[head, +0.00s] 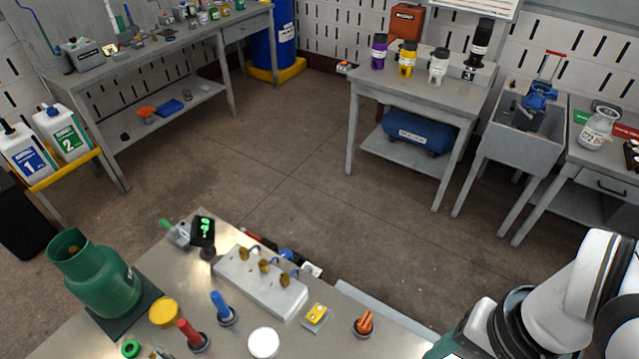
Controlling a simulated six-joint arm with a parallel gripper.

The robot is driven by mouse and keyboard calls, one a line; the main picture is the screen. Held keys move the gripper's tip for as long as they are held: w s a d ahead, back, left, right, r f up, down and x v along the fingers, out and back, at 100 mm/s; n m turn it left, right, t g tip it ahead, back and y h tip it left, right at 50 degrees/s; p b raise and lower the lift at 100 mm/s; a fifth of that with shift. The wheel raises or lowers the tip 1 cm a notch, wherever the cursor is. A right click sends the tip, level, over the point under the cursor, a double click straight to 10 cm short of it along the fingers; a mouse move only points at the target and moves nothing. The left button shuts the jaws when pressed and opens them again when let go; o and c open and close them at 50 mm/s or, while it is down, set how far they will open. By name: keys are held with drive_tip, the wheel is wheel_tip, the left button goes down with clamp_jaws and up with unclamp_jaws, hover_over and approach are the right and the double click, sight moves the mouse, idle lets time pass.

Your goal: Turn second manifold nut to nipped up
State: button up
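The manifold (270,297) is a light grey block lying at an angle on the metal bench in front of me, in the head view. Three brass nuts stand in a row along its top. The middle one, second from either end, is the second manifold nut (264,265). The others are the far-left nut (243,254) and the near-right nut (284,280). Thin blue lines curve beside the nuts. How tight each nut is cannot be told at this size. My arm enters at the lower right, away from the manifold; my gripper lies outside the picture.
A small display (203,231) with green digits stands left of the manifold. A green cylinder (103,277), a yellow lid (165,312), red (188,332) and blue (220,305) handles, a white disc (264,343), a yellow item (316,315) and an orange-handled item (365,323) crowd the bench.

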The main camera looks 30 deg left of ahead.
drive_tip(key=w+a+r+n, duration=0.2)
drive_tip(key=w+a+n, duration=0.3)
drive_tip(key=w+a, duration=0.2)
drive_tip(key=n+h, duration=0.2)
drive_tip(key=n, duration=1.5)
hover_over(263, 264)
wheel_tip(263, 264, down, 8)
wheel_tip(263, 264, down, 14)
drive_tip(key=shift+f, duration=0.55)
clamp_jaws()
